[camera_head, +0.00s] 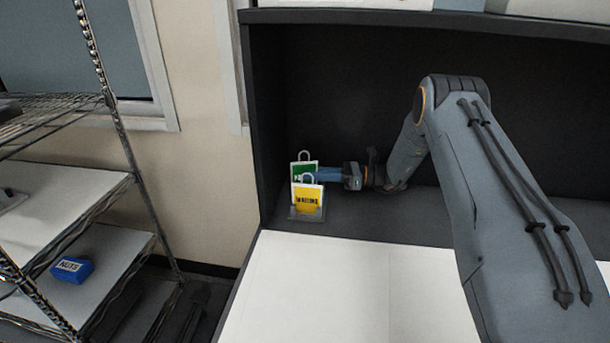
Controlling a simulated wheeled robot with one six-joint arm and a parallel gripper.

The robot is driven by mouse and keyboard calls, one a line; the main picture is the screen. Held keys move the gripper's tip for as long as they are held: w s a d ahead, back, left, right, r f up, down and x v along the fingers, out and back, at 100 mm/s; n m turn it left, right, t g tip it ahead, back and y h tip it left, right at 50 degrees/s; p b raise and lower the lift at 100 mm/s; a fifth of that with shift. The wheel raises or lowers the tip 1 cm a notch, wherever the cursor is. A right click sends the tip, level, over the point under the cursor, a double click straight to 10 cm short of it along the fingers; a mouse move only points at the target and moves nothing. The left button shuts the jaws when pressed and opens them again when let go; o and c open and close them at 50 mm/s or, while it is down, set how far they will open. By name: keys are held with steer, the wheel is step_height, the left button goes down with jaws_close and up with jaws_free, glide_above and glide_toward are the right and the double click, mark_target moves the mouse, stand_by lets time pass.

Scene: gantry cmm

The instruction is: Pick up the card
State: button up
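My gripper (318,175) reaches in from the right.
A dark side wall (257,120) rises left of the cards, with a dark back panel behind. A white surface (330,290) in front is clear. A wire rack (115,110) at the left holds a blue box (72,268) marked NUTS. My arm fills the right side.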

mark_target(297, 168)
steer(key=a, duration=0.2)
steer(key=a+p, duration=0.2)
steer(key=a, duration=0.1)
steer(key=shift+w+a, duration=0.3)
steer(key=shift+w, duration=0.1)
jaws_close()
